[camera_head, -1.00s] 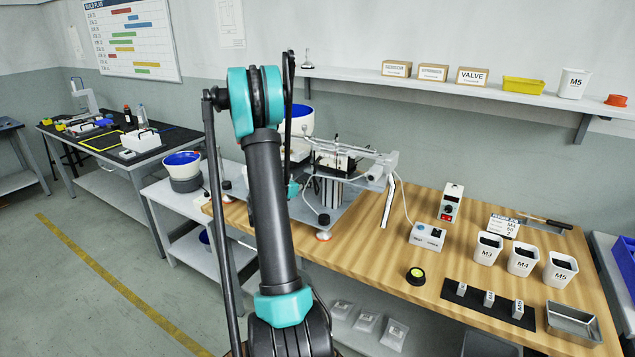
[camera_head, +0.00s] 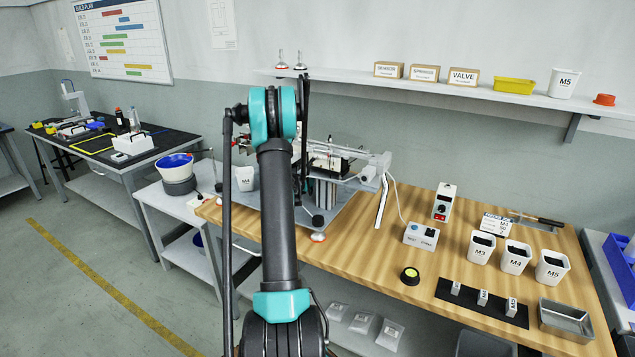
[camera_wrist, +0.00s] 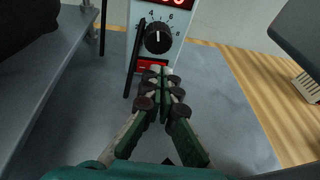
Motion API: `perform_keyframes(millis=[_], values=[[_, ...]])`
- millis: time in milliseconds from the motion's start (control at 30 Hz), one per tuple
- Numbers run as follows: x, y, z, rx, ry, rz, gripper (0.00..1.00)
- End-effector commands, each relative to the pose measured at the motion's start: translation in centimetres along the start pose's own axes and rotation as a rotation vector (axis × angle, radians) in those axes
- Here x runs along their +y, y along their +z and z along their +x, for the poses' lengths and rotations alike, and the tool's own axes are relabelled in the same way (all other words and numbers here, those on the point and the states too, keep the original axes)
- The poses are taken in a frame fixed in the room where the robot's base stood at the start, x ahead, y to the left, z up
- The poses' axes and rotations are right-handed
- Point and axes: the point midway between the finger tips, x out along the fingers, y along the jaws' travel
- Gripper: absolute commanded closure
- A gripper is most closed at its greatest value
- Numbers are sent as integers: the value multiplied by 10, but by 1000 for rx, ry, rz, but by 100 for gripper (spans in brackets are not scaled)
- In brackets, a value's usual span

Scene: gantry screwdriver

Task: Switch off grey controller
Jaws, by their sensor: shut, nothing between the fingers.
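In the wrist view a pale grey controller (camera_wrist: 177,42) stands upright, with a lit red display at its top, a black numbered dial (camera_wrist: 158,37) and a red rocker switch (camera_wrist: 149,66) below it. My gripper (camera_wrist: 160,74) is shut and empty, its fingertips at the switch and covering part of it. I cannot tell whether they touch the switch, or which way it is tilted. In the head view my arm hides my gripper and probably this controller. A similar controller (camera_head: 443,203) with a red switch stands on the wooden bench, apart from my arm.
The wooden bench (camera_head: 375,262) carries a button box (camera_head: 421,234), a round black-and-yellow button (camera_head: 410,276), white bins marked M3, M4 and M5, and a metal tray (camera_head: 566,320). Gantry machinery (camera_head: 345,160) stands beyond my arm. A blue-lined bowl (camera_head: 175,166) stands at left.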

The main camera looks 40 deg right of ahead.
Motion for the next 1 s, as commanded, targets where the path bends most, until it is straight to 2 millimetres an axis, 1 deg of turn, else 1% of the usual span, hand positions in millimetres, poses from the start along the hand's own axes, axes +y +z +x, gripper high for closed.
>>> perform_keyframes(millis=[233, 367, 633, 767, 867, 967, 1000], values=[[0, 0, 0, 0, 0, 0, 100], [-4, 3, 9, 0, -1, 0, 100], [-3, 3, 6, 0, 0, 0, 100], [-2, 2, -8, 0, 1, 0, 100], [-2, 3, -26, 0, 3, 0, 100], [-2, 2, -48, 0, 3, -2, 100], [-1, -2, -56, -1, 4, -2, 100]])
